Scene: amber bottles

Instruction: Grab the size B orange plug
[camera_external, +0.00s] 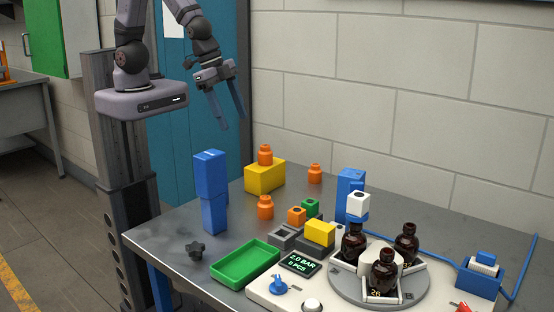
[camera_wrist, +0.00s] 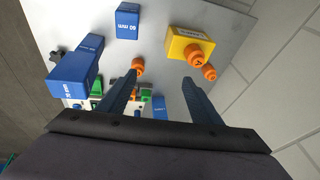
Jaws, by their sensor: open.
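Three orange plugs are on the metal table or its yellow block. One orange plug (camera_external: 265,154) sits on top of the yellow block (camera_external: 262,178); in the wrist view this plug (camera_wrist: 196,55) seems to carry a letter A. A second plug (camera_external: 315,174) stands to the right of the block, and also shows in the wrist view (camera_wrist: 210,72). A third plug (camera_external: 265,207) stands in front of the block, and also shows in the wrist view (camera_wrist: 138,64). I cannot read which one is B. My gripper (camera_external: 234,124) is open and empty, high above the table's back left.
Tall blue blocks (camera_external: 211,177) stand at the left. A green tray (camera_external: 245,264), a black knob (camera_external: 195,251), an orange cube (camera_external: 297,216) and a small yellow block (camera_external: 320,233) are near the front. Amber bottles (camera_external: 384,274) stand on a round grey turntable (camera_external: 414,300) at the right.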

